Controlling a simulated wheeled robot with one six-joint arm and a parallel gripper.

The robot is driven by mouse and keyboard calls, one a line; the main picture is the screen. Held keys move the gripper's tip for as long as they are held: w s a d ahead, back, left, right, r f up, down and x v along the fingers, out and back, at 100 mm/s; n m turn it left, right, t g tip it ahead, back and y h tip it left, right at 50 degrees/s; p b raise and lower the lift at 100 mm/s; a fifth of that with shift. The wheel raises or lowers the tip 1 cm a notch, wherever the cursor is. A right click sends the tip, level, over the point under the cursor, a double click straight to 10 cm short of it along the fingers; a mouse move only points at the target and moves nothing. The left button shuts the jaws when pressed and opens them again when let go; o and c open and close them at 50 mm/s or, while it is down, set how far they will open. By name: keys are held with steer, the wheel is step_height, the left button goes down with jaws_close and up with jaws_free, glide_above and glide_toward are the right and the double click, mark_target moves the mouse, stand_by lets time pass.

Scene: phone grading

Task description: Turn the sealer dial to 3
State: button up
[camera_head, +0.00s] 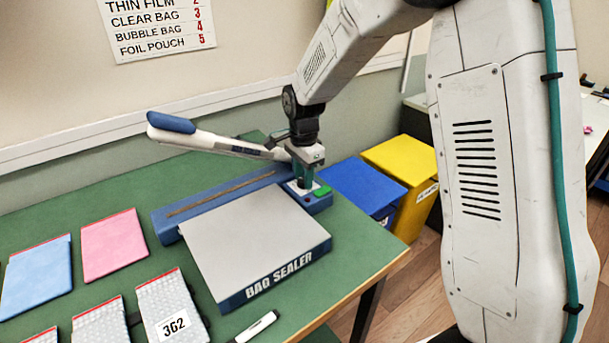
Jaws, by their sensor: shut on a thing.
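The bag sealer (258,240) sits on the green table, with a grey top plate and a blue base. Its white lever (215,141) with a blue grip is raised at the back left. My gripper (303,181) points down at the right end of the sealer's blue bar, beside a green button (322,190). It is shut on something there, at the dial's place. The dial and its numbers are hidden by my gripper, so its setting cannot be read.
A wall chart (160,22) lists bag types with red numbers. A pink pouch (109,245), a blue pouch (37,277) and several bubble bags, one marked 362 (172,312), lie left. A white marker (256,326) lies in front. Blue (358,187) and yellow (402,168) bins stand beyond the table.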

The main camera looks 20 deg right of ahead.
mark_target(303, 179)
steer(key=shift+w+a, duration=0.1)
steer(key=o, duration=1)
steer(key=shift+c, duration=0.2)
step_height(303, 179, up, 8)
steer(key=shift+f, duration=0.1)
